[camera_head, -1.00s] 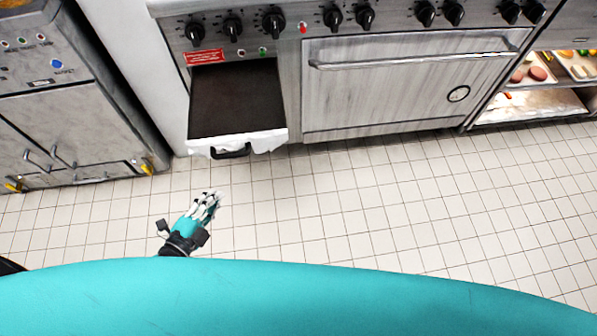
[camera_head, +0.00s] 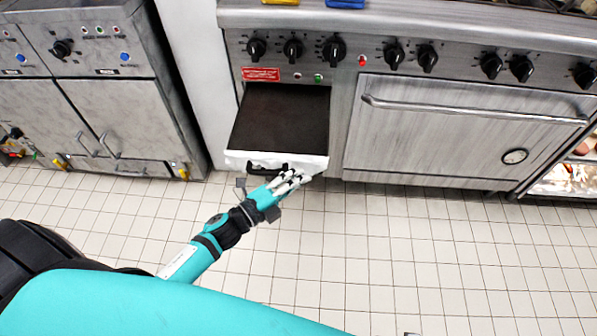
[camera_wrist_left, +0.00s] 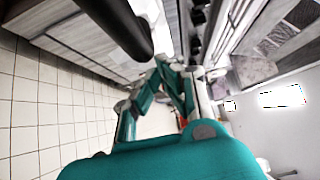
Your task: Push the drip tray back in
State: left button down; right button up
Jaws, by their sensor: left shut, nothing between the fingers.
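The drip tray (camera_head: 281,118) is pulled out from the front of the stove. It has a dark inside, a white front edge and a black handle (camera_head: 266,170). My left gripper (camera_head: 290,181) is shut and empty, at the right part of the tray's front in the head view. I cannot tell whether it touches the tray. In the left wrist view the shut fingers (camera_wrist_left: 172,92) point away from the camera, with a dark bar above them. My right gripper is not in view.
The stove front carries black knobs (camera_head: 335,48) above the tray and an oven door (camera_head: 455,125) with a bar handle to the right. A steel cabinet (camera_head: 110,110) stands to the left. The tiled floor (camera_head: 400,250) in front is clear.

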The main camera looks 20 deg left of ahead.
pick_arm(q)
jog(key=shift+w+a, duration=0.3)
jog(key=shift+w, duration=0.65)
jog(key=shift+w, duration=0.1)
